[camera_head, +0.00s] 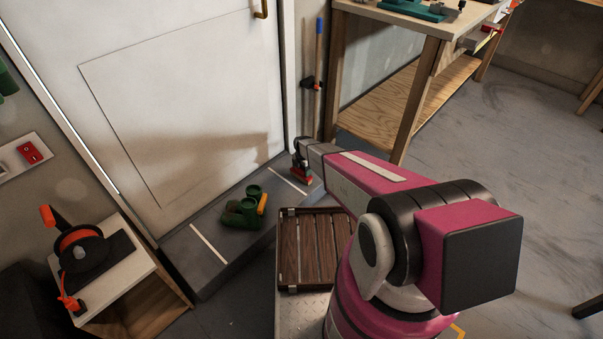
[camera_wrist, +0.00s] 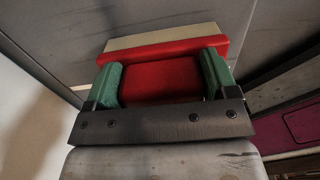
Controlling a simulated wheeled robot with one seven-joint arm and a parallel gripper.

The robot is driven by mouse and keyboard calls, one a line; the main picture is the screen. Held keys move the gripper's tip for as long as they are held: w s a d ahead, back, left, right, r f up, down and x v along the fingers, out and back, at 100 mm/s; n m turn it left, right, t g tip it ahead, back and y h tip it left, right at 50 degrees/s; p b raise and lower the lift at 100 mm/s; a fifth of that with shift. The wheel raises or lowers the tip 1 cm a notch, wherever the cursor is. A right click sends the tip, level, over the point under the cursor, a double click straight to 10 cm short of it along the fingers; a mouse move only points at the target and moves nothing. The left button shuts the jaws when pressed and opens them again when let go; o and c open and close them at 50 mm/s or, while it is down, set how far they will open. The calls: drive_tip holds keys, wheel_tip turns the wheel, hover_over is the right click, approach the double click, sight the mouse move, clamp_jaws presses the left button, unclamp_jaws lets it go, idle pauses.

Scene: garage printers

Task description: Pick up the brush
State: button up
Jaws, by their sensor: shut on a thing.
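The brush (camera_wrist: 160,78) is a red block with a pale cream strip along its far edge, seen close up in the wrist view. My gripper (camera_wrist: 163,70) has a green finger on each side of the red part and is shut on it. In the head view the red brush (camera_head: 303,177) shows small beneath my gripper (camera_head: 300,164), over the right end of the dark grey step by the door. I cannot tell whether the brush touches the step.
The grey step (camera_head: 205,275) with white strips runs along the white door (camera_head: 185,100). A green object (camera_head: 240,212) with a yellow part stands on it. A slatted wooden tray (camera_head: 315,250) is near my base. A wooden workbench (camera_head: 430,60) and blue-topped pole (camera_head: 319,60) stand beyond.

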drive_tip(key=shift+r, duration=0.1)
wheel_tip(320, 180, up, 4)
drive_tip(key=shift+f, duration=0.15)
drive_tip(key=s+a+r, duration=0.6)
drive_tip(key=s+r, duration=0.1)
drive_tip(key=s, duration=0.3)
drive_tip(key=shift+w+a, duration=0.1)
